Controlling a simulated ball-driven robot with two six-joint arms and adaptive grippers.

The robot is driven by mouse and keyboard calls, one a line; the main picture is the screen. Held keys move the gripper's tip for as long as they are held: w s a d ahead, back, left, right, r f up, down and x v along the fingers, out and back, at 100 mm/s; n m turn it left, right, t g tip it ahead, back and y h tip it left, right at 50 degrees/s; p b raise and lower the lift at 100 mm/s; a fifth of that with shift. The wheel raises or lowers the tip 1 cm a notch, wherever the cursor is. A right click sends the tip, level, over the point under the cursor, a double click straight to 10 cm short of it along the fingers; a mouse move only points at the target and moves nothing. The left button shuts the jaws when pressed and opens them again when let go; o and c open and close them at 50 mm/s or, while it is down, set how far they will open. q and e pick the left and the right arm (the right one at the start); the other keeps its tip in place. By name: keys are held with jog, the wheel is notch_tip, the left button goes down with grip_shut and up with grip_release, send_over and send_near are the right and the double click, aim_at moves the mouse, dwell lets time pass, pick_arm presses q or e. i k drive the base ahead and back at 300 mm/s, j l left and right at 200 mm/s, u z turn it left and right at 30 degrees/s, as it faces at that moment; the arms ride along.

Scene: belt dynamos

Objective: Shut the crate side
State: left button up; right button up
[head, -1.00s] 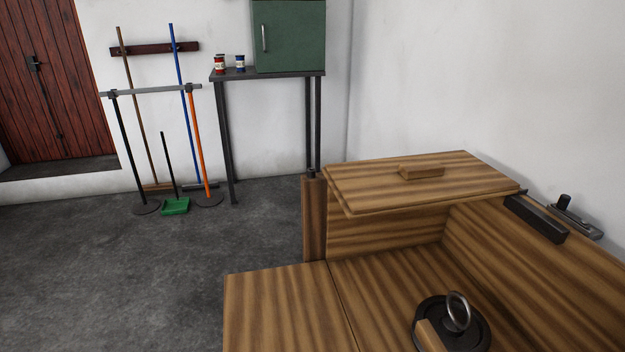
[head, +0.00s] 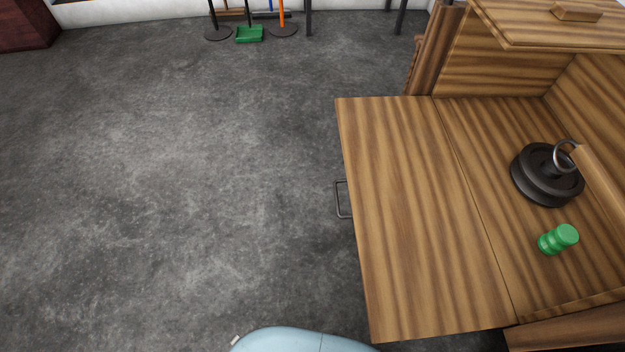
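The wooden crate (head: 485,134) stands at the right in the head view. Its side panel (head: 415,220) is folded down flat, level with the crate floor, and reaches out to the left. A dark metal handle (head: 342,200) sticks out from the panel's outer left edge. Inside the crate are a black grooved pulley (head: 546,176) with a metal ring on top and a green spool-shaped piece (head: 558,239). A wooden lid (head: 540,28) lies over the back of the crate. Neither of my grippers is in view.
A wide stretch of bare grey concrete floor (head: 190,180) lies left of the crate. A green dustpan (head: 249,34) and stand bases are at the far wall. A pale blue rounded shape (head: 305,341), which may be mine, shows at the bottom edge.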

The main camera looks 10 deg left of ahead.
aim_at(428, 264)
jog(key=k+j, duration=0.15)
jog(key=j, duration=0.25)
jog(key=k+j+z, duration=0.1)
jog(key=j, duration=0.3)
jog(key=k+j, duration=0.15)
jog(key=j, duration=0.25)
jog(key=z, duration=0.05)
